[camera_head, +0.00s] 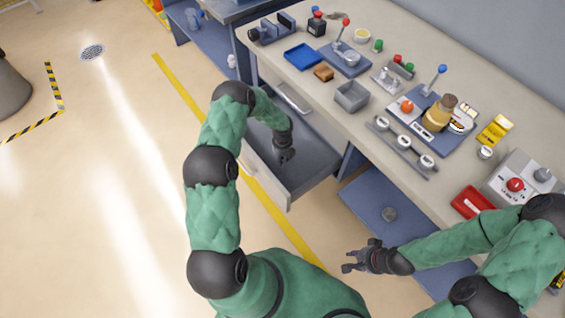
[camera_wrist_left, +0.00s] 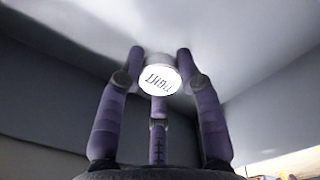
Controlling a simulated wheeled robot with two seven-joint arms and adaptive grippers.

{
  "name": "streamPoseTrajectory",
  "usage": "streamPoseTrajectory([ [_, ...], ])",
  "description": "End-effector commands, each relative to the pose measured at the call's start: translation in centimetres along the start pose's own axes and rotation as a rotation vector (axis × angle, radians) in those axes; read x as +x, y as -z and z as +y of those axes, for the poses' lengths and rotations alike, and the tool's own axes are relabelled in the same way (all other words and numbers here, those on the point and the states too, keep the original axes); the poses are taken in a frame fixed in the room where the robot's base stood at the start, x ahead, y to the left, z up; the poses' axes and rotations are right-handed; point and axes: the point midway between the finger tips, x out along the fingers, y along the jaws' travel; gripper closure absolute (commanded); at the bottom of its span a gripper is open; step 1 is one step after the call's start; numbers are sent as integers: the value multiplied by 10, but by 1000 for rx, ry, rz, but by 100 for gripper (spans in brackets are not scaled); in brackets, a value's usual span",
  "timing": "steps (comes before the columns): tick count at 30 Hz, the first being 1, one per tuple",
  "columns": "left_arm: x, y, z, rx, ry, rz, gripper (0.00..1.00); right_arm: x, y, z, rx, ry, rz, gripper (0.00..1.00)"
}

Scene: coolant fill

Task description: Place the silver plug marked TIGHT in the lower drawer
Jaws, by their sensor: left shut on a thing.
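The silver plug (camera_wrist_left: 159,80) shows in the left wrist view as a round bright face with dark lettering that reads upside down as TIGHT. My left gripper (camera_wrist_left: 160,85) has its fingers closed around it. In the head view my left gripper (camera_head: 285,155) points down inside the pulled-out lower drawer (camera_head: 318,180), and the plug is hidden there. The grey drawer walls surround the fingers in the wrist view. I cannot tell whether the plug touches the drawer floor. My right gripper (camera_head: 355,260) is open and empty, out in front of the blue lower shelf.
A closed drawer front with a handle (camera_head: 292,98) is above the open drawer. The bench top (camera_head: 325,103) holds a grey bin (camera_head: 351,96), a blue tray (camera_head: 302,57), a red tray (camera_head: 472,203) and several fittings.

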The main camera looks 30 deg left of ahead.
Motion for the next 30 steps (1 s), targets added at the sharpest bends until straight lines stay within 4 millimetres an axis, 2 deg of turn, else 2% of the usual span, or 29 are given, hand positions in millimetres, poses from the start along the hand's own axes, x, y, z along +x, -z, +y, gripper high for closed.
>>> streamPoseTrajectory([
  [1,12,1,0,0,-1,2,86,7,0,2,0,0,0,70],
  [5,30,1,0,-1,-1,2,86,16,0,6,0,0,0,70],
  [18,34,1,0,-1,0,1,86,19,1,7,0,0,0,70],
  [19,34,1,0,-1,0,1,56,18,1,7,0,0,0,70],
  [21,33,1,0,-1,-1,1,41,18,1,6,0,0,0,70],
  [30,33,1,0,-1,0,1,41,18,1,6,0,0,0,70],
])
